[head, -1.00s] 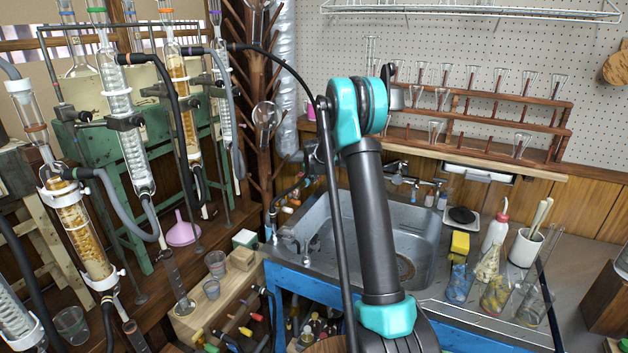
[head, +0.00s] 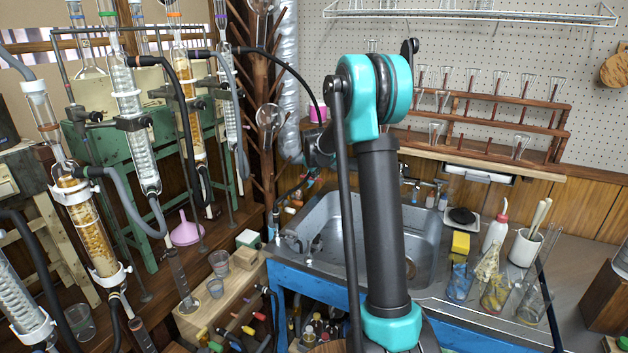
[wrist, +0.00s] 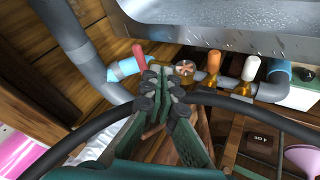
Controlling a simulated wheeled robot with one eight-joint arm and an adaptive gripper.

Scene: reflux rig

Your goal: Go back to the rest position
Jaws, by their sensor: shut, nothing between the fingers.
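My gripper (wrist: 166,88) shows in the wrist view with its dark fingers together and nothing between them. It points toward pipes and small valve handles below the metal sink. In the head view, my arm rises in front of the sink (head: 322,222) and its upper joint stands before the pegboard wall. The gripper itself is hard to make out there, behind the arm.
A reflux rig with glass condensers (head: 133,120) fills the left side, with a pink funnel (head: 186,230) near it. Glassware racks (head: 480,125) hang behind. Bottles and a yellow sponge (head: 460,244) stand right of the sink. Red (wrist: 139,58), orange (wrist: 213,62) and white (wrist: 250,69) handles lie close beyond my fingers.

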